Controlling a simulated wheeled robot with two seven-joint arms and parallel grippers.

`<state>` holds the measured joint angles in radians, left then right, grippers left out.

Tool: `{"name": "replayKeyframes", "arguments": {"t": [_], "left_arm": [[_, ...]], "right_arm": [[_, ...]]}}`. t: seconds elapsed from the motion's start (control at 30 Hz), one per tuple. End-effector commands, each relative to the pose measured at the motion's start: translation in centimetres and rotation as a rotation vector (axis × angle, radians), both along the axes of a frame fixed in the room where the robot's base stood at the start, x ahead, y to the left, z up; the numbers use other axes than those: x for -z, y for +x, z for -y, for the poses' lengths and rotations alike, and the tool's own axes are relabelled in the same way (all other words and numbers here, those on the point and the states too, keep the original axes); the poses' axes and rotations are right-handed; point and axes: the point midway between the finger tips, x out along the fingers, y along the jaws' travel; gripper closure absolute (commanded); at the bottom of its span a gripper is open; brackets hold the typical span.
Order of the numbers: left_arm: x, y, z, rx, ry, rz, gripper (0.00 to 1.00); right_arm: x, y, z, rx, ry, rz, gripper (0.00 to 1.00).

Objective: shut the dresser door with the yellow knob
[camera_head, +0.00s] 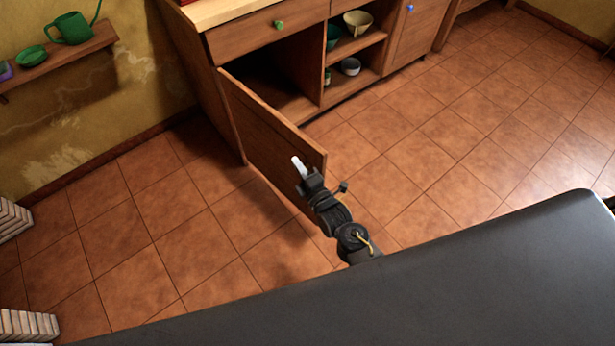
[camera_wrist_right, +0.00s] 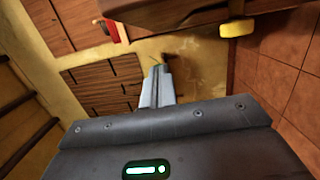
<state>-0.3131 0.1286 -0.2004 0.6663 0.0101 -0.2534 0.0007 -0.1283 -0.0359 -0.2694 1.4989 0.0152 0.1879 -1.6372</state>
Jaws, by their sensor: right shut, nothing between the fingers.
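The knob does not show in the head view. My left gripper is not in view.
A drawer with a green knob (camera_head: 279,24) is above the open compartment. Open shelves hold bowls (camera_head: 357,22), and another door has a blue knob (camera_head: 410,8). A wall shelf (camera_head: 70,57) with a green watering can (camera_head: 72,27) is at left. Tiled floor (camera_head: 160,225) around the door is clear.

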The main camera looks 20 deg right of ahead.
Motion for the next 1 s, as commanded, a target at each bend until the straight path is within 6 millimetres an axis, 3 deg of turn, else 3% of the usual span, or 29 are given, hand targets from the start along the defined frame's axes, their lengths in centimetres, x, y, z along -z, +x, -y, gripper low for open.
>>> {"name": "replayKeyframes", "arguments": {"t": [0.1,0.3,0.63,1.0], "left_arm": [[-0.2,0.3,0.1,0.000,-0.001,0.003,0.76],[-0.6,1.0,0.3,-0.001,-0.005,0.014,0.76],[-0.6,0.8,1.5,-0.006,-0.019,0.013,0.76],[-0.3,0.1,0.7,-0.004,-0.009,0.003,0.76]], "right_arm": [[-0.1,2.0,-0.1,0.001,-0.001,-0.001,1.00],[-0.1,3.1,2.3,0.001,-0.001,0.000,1.00],[0.0,3.5,3.1,0.000,0.001,-0.001,1.00],[0.1,3.7,3.5,-0.009,-0.001,0.000,1.00]]}}
